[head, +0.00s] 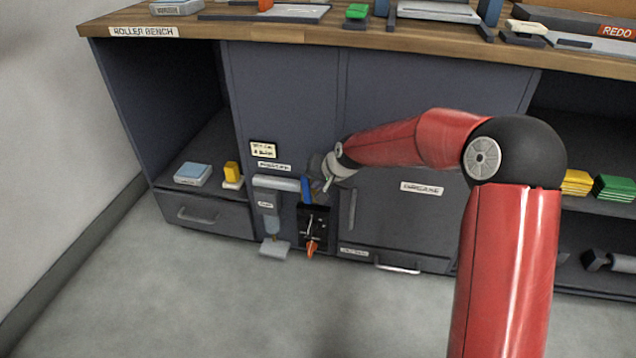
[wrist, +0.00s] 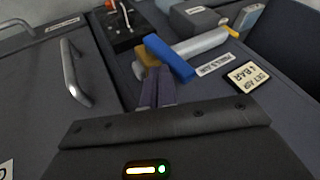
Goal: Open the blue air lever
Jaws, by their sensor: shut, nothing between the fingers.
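The blue air lever (head: 305,190) is on the front of the bench cabinet, at the right end of a light horizontal pipe (head: 277,183). In the wrist view the blue lever (wrist: 170,57) lies across the pipe (wrist: 205,46), beside a brass-coloured fitting (wrist: 148,75). In the head view it hangs roughly upright, crosswise to the pipe. My gripper (wrist: 155,84) is shut and empty, its fingertips close to the lever and the brass fitting. I cannot tell whether they touch. In the head view my gripper (head: 326,184) is just right of the lever, its fingertips hard to make out.
A black panel (head: 313,222) with an orange-red lever (head: 311,247) is below the blue lever. A grey filter unit (head: 267,205) hangs under the pipe. A vertical door handle (head: 351,208) is close on the right. A label card (head: 263,149) is above. The floor in front is clear.

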